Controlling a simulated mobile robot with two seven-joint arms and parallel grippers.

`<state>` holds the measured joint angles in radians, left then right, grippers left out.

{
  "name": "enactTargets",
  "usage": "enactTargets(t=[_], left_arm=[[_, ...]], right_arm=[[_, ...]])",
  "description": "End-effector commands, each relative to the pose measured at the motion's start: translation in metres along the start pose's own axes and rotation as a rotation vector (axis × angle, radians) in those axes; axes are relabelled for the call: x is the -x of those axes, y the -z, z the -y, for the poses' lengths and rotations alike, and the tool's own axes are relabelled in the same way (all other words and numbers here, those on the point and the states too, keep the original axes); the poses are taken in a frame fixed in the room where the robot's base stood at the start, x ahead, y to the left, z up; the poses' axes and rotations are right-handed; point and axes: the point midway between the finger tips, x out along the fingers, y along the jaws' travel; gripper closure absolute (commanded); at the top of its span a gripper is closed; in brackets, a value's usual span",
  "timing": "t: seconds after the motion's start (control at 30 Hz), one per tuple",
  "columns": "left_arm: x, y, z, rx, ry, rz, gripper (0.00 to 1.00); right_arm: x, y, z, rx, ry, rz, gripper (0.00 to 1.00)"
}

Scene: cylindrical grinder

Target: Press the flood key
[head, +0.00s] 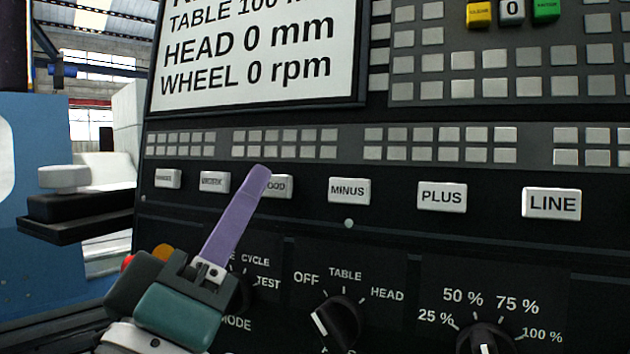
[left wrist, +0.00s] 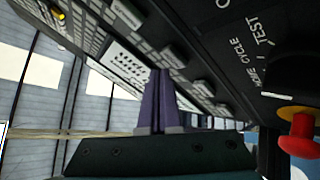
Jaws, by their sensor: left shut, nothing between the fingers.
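The flood key (head: 283,187) is a white key in the row of labelled keys on the dark control panel. Only "OOD" of its label shows, because my left gripper (head: 260,172) covers its left part in the head view. The left gripper's purple fingers are shut together with nothing between them. Their tips overlap the key's left edge; I cannot tell whether they touch it. In the left wrist view the shut fingers (left wrist: 160,75) point up at the panel's key row, and no key label there is readable. My right gripper is not in view.
Two white keys stand left of the flood key; the minus (head: 349,191), plus (head: 442,197) and line (head: 551,204) keys stand right. Rotary knobs (head: 338,322) stick out below. A red knob (left wrist: 303,130) shows beside the gripper in the left wrist view. A display (head: 255,50) is above.

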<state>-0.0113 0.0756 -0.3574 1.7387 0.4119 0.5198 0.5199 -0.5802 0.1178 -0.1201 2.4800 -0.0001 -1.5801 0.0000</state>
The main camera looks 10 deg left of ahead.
Motion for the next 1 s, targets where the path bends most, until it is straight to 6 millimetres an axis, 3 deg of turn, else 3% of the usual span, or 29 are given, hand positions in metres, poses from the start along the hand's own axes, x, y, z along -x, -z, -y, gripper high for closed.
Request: enactTargets(t=[0.53,1.0], left_arm=[[0.028,0.022,-0.022,-0.001,0.002,0.002,1.0],[0.035,0.025,-0.025,0.0,0.0,0.0,1.0]], right_arm=[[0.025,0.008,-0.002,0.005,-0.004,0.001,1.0],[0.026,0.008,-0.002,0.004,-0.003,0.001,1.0]])
